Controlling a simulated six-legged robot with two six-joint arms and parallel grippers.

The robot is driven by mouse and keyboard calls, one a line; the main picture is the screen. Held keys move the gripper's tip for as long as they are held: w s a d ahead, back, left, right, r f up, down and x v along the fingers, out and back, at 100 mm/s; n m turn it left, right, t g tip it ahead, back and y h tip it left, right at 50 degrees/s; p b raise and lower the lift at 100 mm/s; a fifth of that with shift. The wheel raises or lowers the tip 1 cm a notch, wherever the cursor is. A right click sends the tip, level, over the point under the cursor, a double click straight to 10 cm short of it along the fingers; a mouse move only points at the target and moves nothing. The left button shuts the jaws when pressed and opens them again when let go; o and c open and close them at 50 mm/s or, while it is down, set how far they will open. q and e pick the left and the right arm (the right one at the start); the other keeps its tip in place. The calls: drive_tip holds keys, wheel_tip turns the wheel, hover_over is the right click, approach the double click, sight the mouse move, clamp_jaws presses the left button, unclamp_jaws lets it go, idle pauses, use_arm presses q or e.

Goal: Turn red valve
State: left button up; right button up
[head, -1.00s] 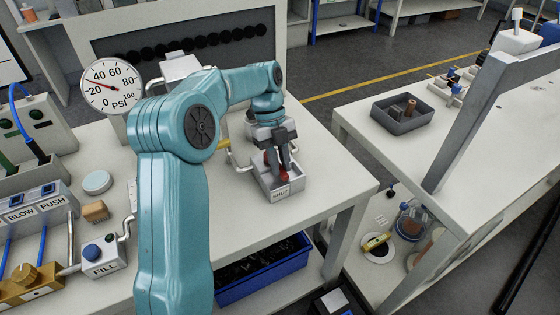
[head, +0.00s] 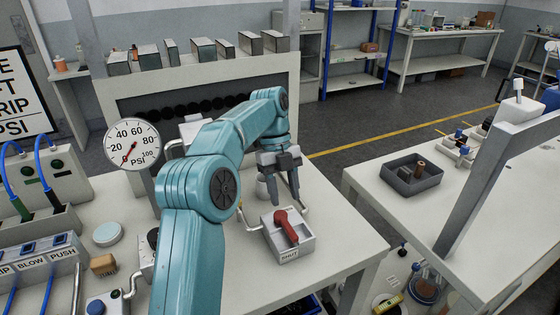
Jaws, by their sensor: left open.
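The handle's narrow end points towards that label. My left gripper (head: 283,200) is open and empty, pointing down just above and behind the handle, apart from it. A round PSI gauge (head: 132,146) stands to the left, its red needle pointing down-left near 0. My right gripper is not in view.
A bent pipe (head: 250,222) runs to the box's left side. A dark tray (head: 411,175) with small parts lies on the right bench, across a gap. A row of boxes (head: 202,50) stands on the shelf behind. The bench to the right of the valve box is clear.

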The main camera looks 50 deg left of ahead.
use_arm(q)
drive_tip(key=s+p+v, duration=0.1)
drive_tip(key=p+v, duration=0.3)
drive_tip(key=v, duration=0.3)
drive_tip(key=shift+w+r, duration=0.25)
drive_tip(key=shift+w, duration=0.25)
drive_tip(key=shift+f, duration=0.1)
